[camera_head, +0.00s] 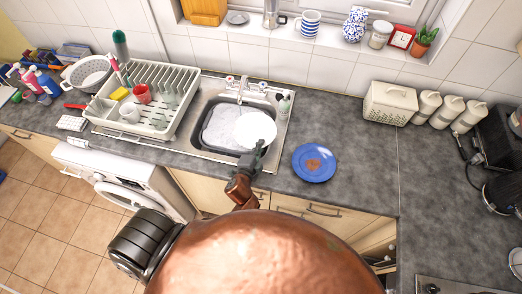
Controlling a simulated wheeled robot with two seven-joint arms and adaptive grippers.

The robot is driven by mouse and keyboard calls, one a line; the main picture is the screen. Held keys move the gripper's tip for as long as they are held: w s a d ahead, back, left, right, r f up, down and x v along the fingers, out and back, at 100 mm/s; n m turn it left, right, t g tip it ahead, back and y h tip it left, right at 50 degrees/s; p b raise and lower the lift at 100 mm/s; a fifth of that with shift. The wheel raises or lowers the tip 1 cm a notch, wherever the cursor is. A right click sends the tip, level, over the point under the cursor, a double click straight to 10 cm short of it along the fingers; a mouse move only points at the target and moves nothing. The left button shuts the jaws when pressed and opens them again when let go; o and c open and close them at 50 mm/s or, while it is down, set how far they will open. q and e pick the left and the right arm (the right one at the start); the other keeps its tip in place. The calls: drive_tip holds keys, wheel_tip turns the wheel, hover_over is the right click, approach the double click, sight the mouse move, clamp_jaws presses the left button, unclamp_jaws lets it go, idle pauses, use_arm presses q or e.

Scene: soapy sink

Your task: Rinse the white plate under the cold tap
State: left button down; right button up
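The white plate (256,128) is over the right part of the sink (211,137), its near edge at my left gripper (259,147). The gripper appears shut on that edge, though the fingertips are small and dark. Soapy white foam (221,124) fills the basin left of the plate. The tap (241,86) stands behind the sink, between two handles, just beyond the plate's far edge. I cannot tell whether water is running. My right gripper is not in view.
A white dish rack (157,124) with a red mug (142,93) stands left of the sink. A blue plate (314,163) with a brown stain lies on the counter to the right. A soap bottle (284,104) stands at the sink's back right corner.

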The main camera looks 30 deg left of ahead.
sight(258, 135)
use_arm(q)
drive_tip(key=w, duration=0.1)
drive_tip(key=w+a, duration=0.1)
drive_tip(key=w, duration=0.1)
drive_tip(key=shift+a+f+b, duration=0.25)
drive_tip(key=shift+a+b, duration=0.05)
drive_tip(key=shift+a, duration=0.1)
drive_tip(key=shift+w+a+f, duration=0.2)
drive_tip(key=shift+w+a, duration=0.4)
drive_tip(key=shift+w, duration=0.2)
drive_tip(key=shift+w+a+f, duration=0.2)
drive_tip(key=shift+w+a, duration=0.35)
drive_tip(key=shift+w, duration=0.25)
drive_tip(key=shift+s+d, duration=0.45)
drive_tip(key=shift+s, duration=0.2)
drive_tip(key=shift+s+d, duration=0.45)
drive_tip(key=shift+s, duration=0.2)
drive_tip(key=shift+s+d, duration=0.7)
drive_tip(key=shift+s, duration=0.35)
drive_tip(key=shift+s+d, duration=0.65)
drive_tip(key=shift+s, duration=0.35)
